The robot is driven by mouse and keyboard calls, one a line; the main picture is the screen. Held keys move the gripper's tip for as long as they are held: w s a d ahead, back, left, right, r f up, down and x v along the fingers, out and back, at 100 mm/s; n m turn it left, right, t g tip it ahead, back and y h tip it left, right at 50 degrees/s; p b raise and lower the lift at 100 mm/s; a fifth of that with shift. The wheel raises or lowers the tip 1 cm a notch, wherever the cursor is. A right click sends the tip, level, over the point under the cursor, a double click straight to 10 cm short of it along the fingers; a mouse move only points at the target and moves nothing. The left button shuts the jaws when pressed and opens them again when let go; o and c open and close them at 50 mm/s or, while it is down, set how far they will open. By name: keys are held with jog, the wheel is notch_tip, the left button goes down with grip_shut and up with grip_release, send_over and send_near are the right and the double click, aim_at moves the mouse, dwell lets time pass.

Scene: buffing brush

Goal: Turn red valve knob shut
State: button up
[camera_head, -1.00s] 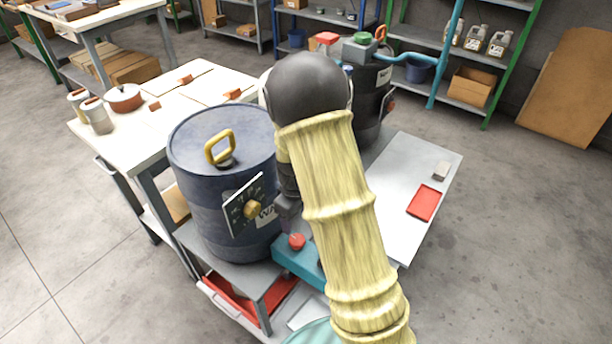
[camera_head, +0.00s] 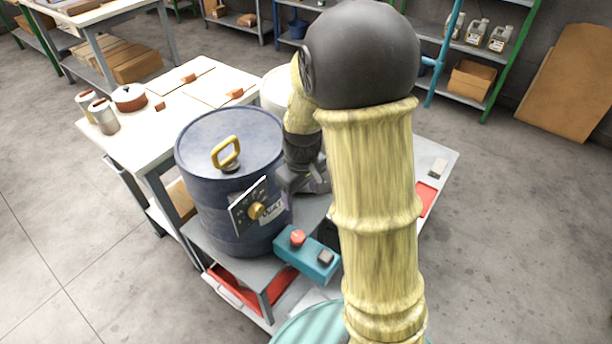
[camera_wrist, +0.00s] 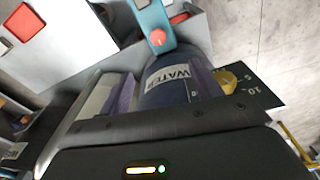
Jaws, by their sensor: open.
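A round red knob or button (camera_head: 297,237) sits on a teal box (camera_head: 318,262) in front of the drums; which kind it is I cannot tell. It also shows near the top of the wrist view (camera_wrist: 157,38). The blue drum (camera_head: 225,180) has a yellow top handle and a dial plate with a brass knob (camera_head: 257,210). My gripper (camera_head: 312,184) is beside the drum's right side, above and behind the teal box, touching no knob that I can see. In the wrist view its fingers (camera_wrist: 165,85) are apart with the drum's label beyond them. My arm hides the pipe valve behind.
A grey bench (camera_head: 440,158) with a red tray (camera_head: 426,198) lies to the right. A white table (camera_head: 140,145) with cans and a pot stands behind left. Shelves line the back. The floor at right is clear.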

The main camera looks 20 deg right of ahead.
jog(key=s+r+m+p, duration=0.2)
jog(key=s+r+p, duration=0.2)
jog(key=r, duration=0.2)
jog(key=shift+r+t, duration=0.3)
jog(key=shift+r, duration=0.05)
jog(key=s+r+m+t+p, duration=0.1)
jog(key=s+r+m+p, duration=0.2)
jog(key=s+r+p, duration=0.3)
jog(key=p+v, duration=0.1)
jog(key=v, duration=0.1)
jog(key=shift+r, duration=0.35)
jog(key=shift+s, duration=0.1)
